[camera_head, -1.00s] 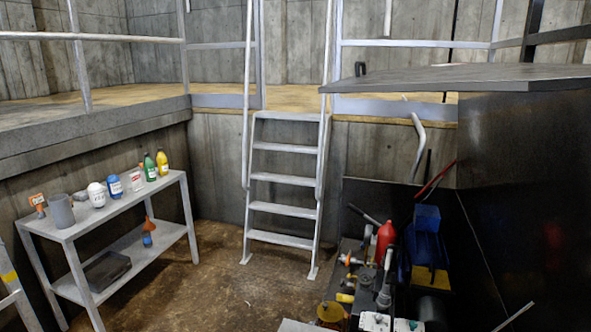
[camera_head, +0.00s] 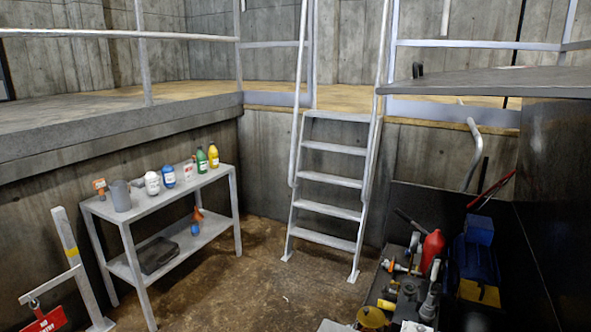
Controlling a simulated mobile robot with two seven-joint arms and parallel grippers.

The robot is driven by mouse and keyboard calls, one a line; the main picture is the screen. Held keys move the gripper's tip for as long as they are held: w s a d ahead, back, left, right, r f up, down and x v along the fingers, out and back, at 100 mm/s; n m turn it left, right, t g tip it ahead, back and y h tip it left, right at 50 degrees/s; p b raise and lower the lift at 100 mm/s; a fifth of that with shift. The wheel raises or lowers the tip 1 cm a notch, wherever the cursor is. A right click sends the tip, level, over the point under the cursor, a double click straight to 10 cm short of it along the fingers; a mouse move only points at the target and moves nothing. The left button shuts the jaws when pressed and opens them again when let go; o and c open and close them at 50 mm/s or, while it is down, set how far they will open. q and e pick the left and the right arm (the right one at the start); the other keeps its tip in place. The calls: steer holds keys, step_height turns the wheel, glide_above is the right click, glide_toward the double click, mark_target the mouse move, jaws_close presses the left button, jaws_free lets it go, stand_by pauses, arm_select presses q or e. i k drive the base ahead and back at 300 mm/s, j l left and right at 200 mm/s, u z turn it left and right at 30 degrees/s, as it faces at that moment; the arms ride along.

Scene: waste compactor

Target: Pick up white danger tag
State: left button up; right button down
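I cannot clearly make out a white danger tag. A small white item with red marking (camera_head: 189,170) stands on the top shelf of the grey bench, between a blue container and a green bottle. It is too small to tell what it is. A red tag with white markings (camera_head: 45,321) hangs from the grey post at the lower left, partly cut off by the picture's edge. Neither of my grippers is in view.
The grey two-level bench (camera_head: 138,207) holds several bottles and a grey cup (camera_head: 121,195). A ladder (camera_head: 328,208) rises to the platform. Machinery with a red bottle (camera_head: 432,250) fills the lower right. Brown floor (camera_head: 255,285) is open between.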

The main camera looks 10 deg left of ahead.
mark_target(187, 169)
steer(key=u, duration=0.2)
steer(key=i+j+u, duration=0.1)
steer(key=j, duration=0.3)
steer(key=i+j+u, duration=0.1)
steer(key=j, duration=0.3)
steer(key=i+j+u, duration=0.25)
steer(key=i+j, duration=0.15)
steer(key=j, duration=0.3)
steer(key=i+j, duration=0.3)
steer(key=i, duration=0.25)
steer(key=i+j+z, duration=0.1)
steer(key=i+j, duration=0.2)
steer(key=i, duration=0.2)
steer(key=i+l+z, duration=0.1)
steer(key=i+z, duration=0.2)
steer(key=i, duration=0.3)
steer(key=i+z, duration=0.25)
steer(key=i, duration=0.35)
steer(key=i+l+u, duration=0.2)
steer(key=i+u, duration=0.25)
steer(key=i+l+u, duration=0.3)
steer(key=u, duration=0.15)
steer(key=i+l+u, duration=0.15)
steer(key=u, duration=0.2)
steer(key=i+l+u, duration=0.15)
steer(key=u, duration=0.2)
steer(key=i+l+u, duration=0.1)
steer(key=l+u, duration=0.25)
